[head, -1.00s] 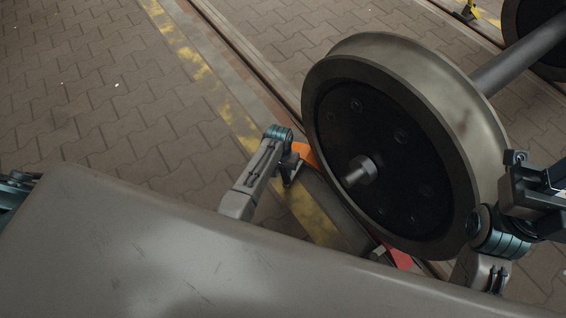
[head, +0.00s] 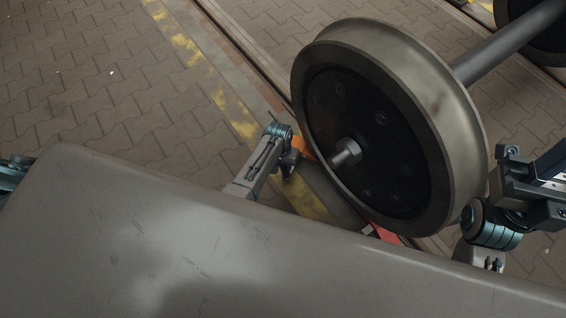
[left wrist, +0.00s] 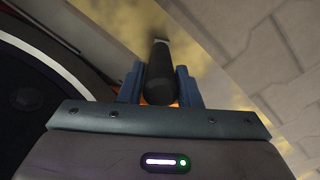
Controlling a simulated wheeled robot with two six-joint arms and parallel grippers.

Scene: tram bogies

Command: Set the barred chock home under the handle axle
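A large steel wheel (head: 440,110) with a dark hub face stands on a rail, its axle stub (head: 345,153) facing me. An orange chock (head: 301,147) shows at the wheel's left side, mostly hidden by the wheel and my left gripper (head: 287,162). In the left wrist view a black handle (left wrist: 160,75) stands between my left gripper's blue fingers (left wrist: 160,88), with orange just behind; the fingers look closed on it. A red piece (head: 388,235) lies low by the wheel, partly hidden. No bars can be made out. My right gripper (head: 530,188) is at the right; its fingers are unclear.
The axle shaft (head: 510,42) runs to a second wheel (head: 540,32) at the top right. A worn yellow line (head: 215,98) runs along the rail (head: 240,40). Paved floor (head: 100,90) at the left is clear. My grey body fills the foreground.

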